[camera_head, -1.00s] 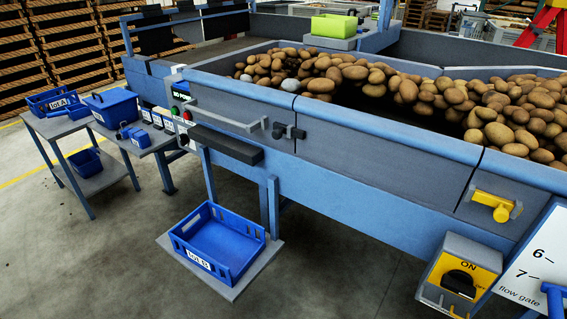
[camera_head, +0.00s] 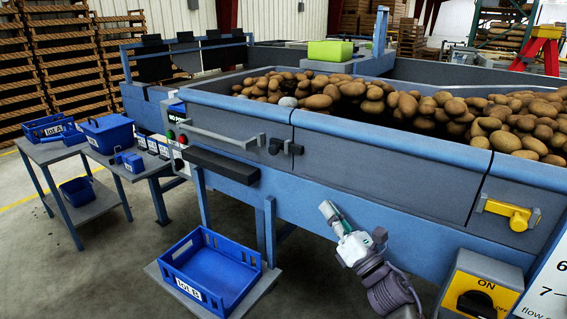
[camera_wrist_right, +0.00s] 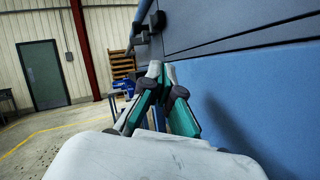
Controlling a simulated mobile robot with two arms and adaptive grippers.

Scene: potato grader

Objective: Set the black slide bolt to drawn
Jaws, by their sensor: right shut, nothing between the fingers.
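The black slide bolt (camera_head: 287,147) sits on the grey side panel of the grader, at the right end of a long grey handle rail. Whether it is drawn cannot be told at this size. A dark fitting that looks like it shows at the top of the right wrist view (camera_wrist_right: 156,21). My right gripper (camera_head: 327,208) is shut and empty, in front of the blue lower beam, below and to the right of the bolt and apart from it. Its closed fingers also show in the wrist view (camera_wrist_right: 161,72). My left gripper is out of view.
A black bar (camera_head: 222,165) juts out left of the bolt. A blue crate (camera_head: 212,270) stands low at the front. Potatoes fill the grader behind the panel.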

